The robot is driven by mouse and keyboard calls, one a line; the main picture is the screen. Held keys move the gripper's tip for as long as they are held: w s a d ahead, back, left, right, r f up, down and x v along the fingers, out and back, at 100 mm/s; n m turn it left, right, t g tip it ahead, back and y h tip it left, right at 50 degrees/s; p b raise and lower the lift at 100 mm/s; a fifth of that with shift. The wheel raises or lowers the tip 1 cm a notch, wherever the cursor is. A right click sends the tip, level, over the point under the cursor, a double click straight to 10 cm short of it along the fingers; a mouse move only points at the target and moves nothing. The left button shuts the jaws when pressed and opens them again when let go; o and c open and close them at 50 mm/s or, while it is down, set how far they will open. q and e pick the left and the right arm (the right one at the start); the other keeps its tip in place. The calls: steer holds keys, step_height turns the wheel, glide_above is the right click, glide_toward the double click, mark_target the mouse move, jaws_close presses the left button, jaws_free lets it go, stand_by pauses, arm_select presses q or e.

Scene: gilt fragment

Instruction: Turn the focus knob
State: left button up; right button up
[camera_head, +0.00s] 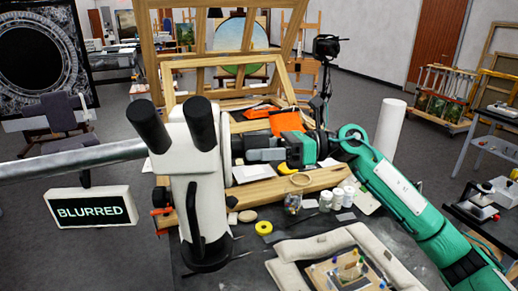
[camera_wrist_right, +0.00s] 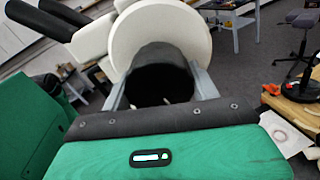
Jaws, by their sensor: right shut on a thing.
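A white microscope (camera_head: 197,165) with two black eyepieces stands left of centre in the head view on a horizontal metal boom (camera_head: 70,160). A small screen (camera_head: 92,207) hanging below the boom reads "BLURRED". My right gripper (camera_head: 250,149) reaches in from the right to the microscope's right side. In the right wrist view its two grey fingers (camera_wrist_right: 162,92) are shut on the black focus knob (camera_wrist_right: 165,68), one on each side. A large cream disc (camera_wrist_right: 150,32) sits behind the knob. The knob is hard to make out in the head view. My left gripper is out of view.
Below the microscope is a dark work table with a yellow tape roll (camera_head: 264,228), white jars (camera_head: 338,198) and a padded cream tray (camera_head: 295,247). A wooden easel frame (camera_head: 160,85) stands behind. A white cylinder (camera_head: 390,126) stands behind my right arm.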

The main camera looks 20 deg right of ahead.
steer(key=shift+m, duration=2.7)
steer(key=shift+p, duration=0.3)
steer(key=shift+s, duration=0.1)
steer(key=o, duration=1)
